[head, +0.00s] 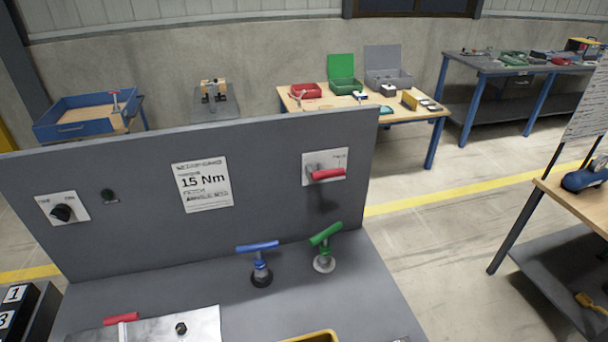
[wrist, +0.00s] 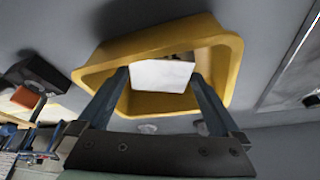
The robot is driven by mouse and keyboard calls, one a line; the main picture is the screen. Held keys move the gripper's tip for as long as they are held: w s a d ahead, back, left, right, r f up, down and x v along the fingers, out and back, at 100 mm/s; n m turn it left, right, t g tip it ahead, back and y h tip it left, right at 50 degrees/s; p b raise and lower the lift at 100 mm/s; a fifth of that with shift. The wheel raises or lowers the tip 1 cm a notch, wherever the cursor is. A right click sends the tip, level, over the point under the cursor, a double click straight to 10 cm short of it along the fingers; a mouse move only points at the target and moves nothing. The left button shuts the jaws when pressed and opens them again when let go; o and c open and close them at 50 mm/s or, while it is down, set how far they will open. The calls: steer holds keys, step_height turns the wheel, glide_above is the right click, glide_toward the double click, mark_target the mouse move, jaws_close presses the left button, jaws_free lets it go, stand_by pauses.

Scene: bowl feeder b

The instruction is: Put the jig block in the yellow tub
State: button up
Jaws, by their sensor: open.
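The yellow tub (wrist: 232,52) fills the middle of the wrist view, its open mouth in front of my gripper. In the head view only a piece of its yellow rim (head: 316,336) shows at the bottom edge. A pale grey-white block (wrist: 162,76), which looks like the jig block, shows within the tub's outline, between my fingertips. My gripper (wrist: 160,80) is open, with one finger on each side of the block. I cannot tell whether the block touches the tub floor or a finger. My gripper does not show in the head view.
A grey panel (head: 110,235) stands behind the grey bench top. A blue-handled valve (head: 260,262) and a green-handled valve (head: 325,250) stand on it. A metal plate (head: 200,325) lies at front left. A dark box (wrist: 40,72) is left of the tub in the wrist view.

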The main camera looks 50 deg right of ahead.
steer(key=v, duration=1.1)
steer(key=shift+r, duration=0.2)
steer(key=w+a+r+n+t, duration=0.2)
steer(key=w+r+t, duration=0.3)
steer(key=r, duration=0.5)
steer(key=w+a+r+n+t+h, duration=0.1)
steer(key=w+a+r+n+t, duration=0.15)
steer(key=w+r, duration=0.6)
steer(key=w+a+r+n+t, duration=0.15)
steer(key=w+r+t, duration=0.35)
steer(key=r, duration=0.7)
steer(key=s+a+r+n+t+y, duration=0.1)
steer(key=s+a+r+t, duration=0.2)
steer(key=r, duration=0.7)
steer(key=s+a+r+n+t+y, duration=0.2)
steer(key=s+a+r+t, duration=0.2)
steer(key=r, duration=0.6)
steer(key=s+a+r+n+t+y, duration=0.1)
steer(key=s+a+r+t, duration=0.2)
steer(key=r, duration=0.7)
steer(key=a+t, duration=0.2)
steer(key=a, duration=0.1)
steer(key=shift+s+a+r+n+y, duration=0.2)
steer(key=shift+a+n+y, duration=0.1)
steer(key=shift+n+y, duration=0.1)
